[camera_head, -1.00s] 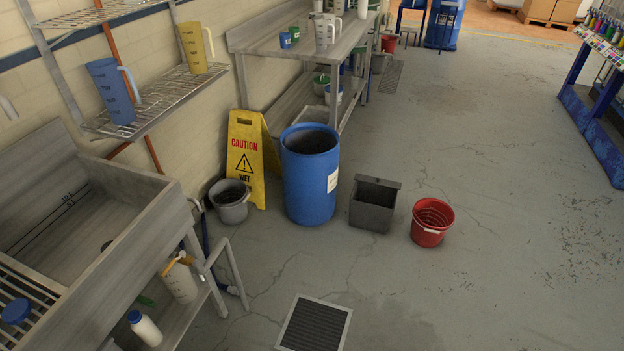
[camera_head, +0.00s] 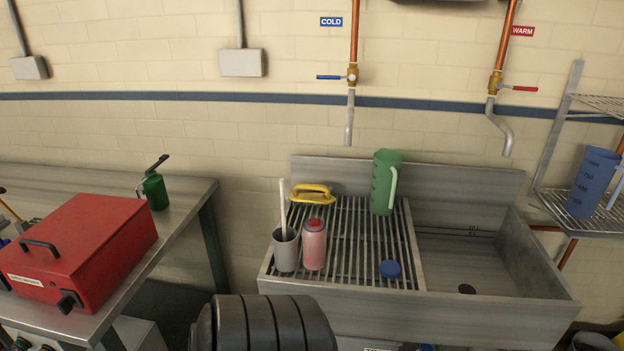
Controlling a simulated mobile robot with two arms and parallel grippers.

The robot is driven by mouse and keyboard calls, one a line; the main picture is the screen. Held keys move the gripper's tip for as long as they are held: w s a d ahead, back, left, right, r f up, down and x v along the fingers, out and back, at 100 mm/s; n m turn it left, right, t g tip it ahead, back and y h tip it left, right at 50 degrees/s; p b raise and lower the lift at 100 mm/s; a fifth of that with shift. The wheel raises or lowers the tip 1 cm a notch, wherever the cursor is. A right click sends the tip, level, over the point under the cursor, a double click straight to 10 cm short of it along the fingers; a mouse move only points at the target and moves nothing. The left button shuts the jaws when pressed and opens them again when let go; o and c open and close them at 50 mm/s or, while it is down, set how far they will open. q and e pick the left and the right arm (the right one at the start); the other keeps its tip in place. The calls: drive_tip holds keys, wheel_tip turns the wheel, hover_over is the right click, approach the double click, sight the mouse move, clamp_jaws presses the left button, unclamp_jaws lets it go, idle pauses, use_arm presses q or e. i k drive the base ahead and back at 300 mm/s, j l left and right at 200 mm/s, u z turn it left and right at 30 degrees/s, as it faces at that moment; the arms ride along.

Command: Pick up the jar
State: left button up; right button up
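A pink jar-like container with a red lid (camera_head: 314,243) stands upright on the slatted drainboard (camera_head: 345,276) at the left of the sink. It is close beside a grey cup (camera_head: 286,250) with a white-handled tool standing in it. I cannot tell for certain that this container is the jar. A green measuring jug (camera_head: 385,182) stands behind it to the right. A round blue lid-like item (camera_head: 390,269) lies at the front right of the slats. Neither of my grippers shows in the head view.
A yellow-handled item (camera_head: 313,194) lies at the back of the slats. The sink basin (camera_head: 470,262) on the right looks empty. A bench with a red case (camera_head: 82,250) stands at left. A dark ribbed object (camera_head: 262,323), unclear, fills the bottom foreground. Pipes hang above the sink.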

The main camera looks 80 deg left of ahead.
sight(313, 232)
drive_tip(key=u, duration=2.35)
